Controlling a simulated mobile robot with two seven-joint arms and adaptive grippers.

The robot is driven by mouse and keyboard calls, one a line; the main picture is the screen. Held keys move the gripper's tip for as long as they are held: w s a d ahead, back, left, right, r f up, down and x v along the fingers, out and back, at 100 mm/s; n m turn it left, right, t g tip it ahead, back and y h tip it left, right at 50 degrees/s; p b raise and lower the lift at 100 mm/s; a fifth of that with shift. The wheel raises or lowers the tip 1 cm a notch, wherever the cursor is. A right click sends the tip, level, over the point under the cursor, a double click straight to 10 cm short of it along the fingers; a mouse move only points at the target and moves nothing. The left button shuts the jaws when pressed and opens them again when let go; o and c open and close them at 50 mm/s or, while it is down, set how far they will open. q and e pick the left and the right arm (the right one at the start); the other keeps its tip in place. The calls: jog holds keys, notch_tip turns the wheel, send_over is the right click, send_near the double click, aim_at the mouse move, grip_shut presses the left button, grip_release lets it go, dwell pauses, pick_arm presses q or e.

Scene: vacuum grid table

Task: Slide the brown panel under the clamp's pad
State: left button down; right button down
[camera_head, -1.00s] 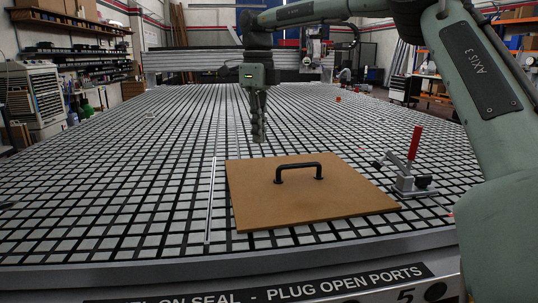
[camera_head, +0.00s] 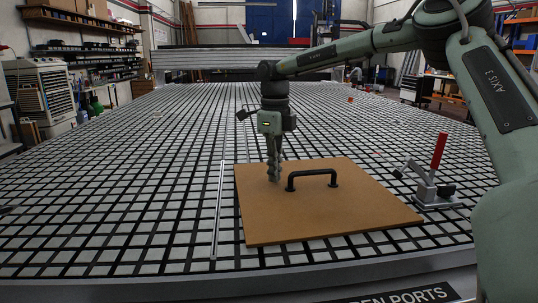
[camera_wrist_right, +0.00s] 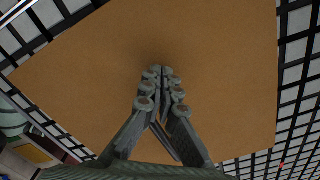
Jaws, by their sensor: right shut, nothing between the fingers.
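The brown panel (camera_head: 330,215) lies flat on the grid table, with a black bar handle (camera_head: 312,174) standing on it. The toggle clamp (camera_head: 434,192), with its red lever (camera_head: 439,151) upright, stands just off the panel's right side. The clamp's arm points left; I cannot make out its pad clearly. My right gripper (camera_head: 275,179) points down over the panel, left of the handle, shut and empty. I cannot tell whether its tips touch the panel. In the right wrist view, the closed fingers (camera_wrist_right: 161,78) are over bare panel (camera_wrist_right: 215,60); the handle is not seen there.
A thin light rail (camera_head: 218,210) runs along the panel's left side on the slotted table (camera_head: 130,200). My right arm spans the right side, near the clamp.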

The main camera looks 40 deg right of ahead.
jog(key=shift+s+d+r, duration=0.2)
jog(key=shift+s+d, duration=0.05)
jog(key=shift+s, duration=0.45)
jog(key=shift+s+d+f, duration=0.1)
jog(key=shift+s+d, duration=0.15)
jog(key=shift+s, duration=0.25)
pick_arm(q)
jog(key=shift+d+f, duration=0.1)
jog(key=shift+f, duration=0.7)
